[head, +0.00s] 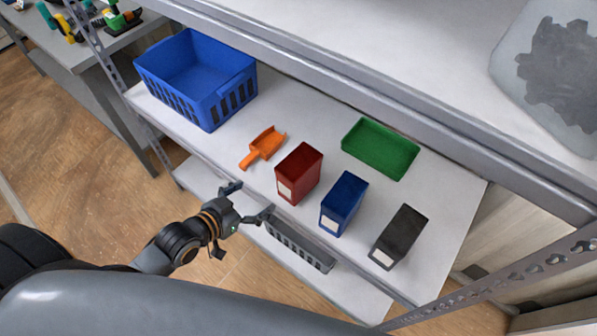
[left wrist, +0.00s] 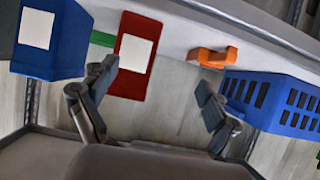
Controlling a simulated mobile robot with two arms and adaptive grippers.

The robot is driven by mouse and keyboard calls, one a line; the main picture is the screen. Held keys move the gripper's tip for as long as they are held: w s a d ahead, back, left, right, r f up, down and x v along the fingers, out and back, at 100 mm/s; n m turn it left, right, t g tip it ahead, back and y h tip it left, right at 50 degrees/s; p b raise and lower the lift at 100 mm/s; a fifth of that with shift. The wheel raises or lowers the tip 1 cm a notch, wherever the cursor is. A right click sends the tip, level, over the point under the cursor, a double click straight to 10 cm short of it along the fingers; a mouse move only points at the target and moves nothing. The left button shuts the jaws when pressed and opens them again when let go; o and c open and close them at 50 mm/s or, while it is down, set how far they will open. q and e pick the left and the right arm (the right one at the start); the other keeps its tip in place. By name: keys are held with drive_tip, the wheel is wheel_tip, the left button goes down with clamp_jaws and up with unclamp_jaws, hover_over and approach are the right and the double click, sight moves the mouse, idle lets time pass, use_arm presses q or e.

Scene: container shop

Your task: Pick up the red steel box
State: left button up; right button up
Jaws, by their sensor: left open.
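The red steel box (head: 299,173) stands upright on the shelf, with a white label on its front, between the orange scoop and a blue box. In the left wrist view the red box (left wrist: 124,84) is left of centre, near one finger. My left gripper (head: 246,201) is open and empty in front of the shelf edge, left of and nearer than the red box. In the left wrist view its open fingers (left wrist: 155,84) are spread, with the red box partly behind the left finger. My right gripper is not in view.
On the shelf (head: 260,185) are a blue basket (head: 200,82), an orange scoop (head: 263,147), a green tray (head: 380,149), a blue box (head: 343,204) and a black box (head: 398,238). An upper shelf (head: 400,60) overhangs the back. A grey slotted container (head: 299,246) sits below.

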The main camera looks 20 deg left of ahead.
sight(283, 177)
use_arm(q)
drive_tip(key=shift+m+t+h, duration=0.4)
drive_tip(key=shift+h, duration=0.3)
drive_tip(key=d+r, duration=0.1)
drive_tip(key=w+d+r, duration=0.1)
drive_tip(key=r, duration=0.1)
drive_tip(key=d+r, duration=0.2)
drive_tip(key=shift+w+r, duration=0.25)
drive_tip(key=shift+w, duration=0.05)
drive_tip(key=x, duration=0.5)
drive_tip(key=shift+w+f, duration=0.2)
drive_tip(key=shift+w+d+f, duration=0.15)
drive_tip(key=shift+w+d, duration=0.05)
drive_tip(key=shift+w, duration=0.15)
drive_tip(key=x, duration=0.4)
drive_tip(key=shift+w+d+f+p, duration=0.15)
drive_tip(key=shift+p, duration=0.25)
drive_tip(key=shift+w+d+f, duration=0.1)
drive_tip(key=shift+w+f, duration=0.05)
drive_tip(key=shift+c, duration=0.6)
drive_tip(key=c, duration=1.6)
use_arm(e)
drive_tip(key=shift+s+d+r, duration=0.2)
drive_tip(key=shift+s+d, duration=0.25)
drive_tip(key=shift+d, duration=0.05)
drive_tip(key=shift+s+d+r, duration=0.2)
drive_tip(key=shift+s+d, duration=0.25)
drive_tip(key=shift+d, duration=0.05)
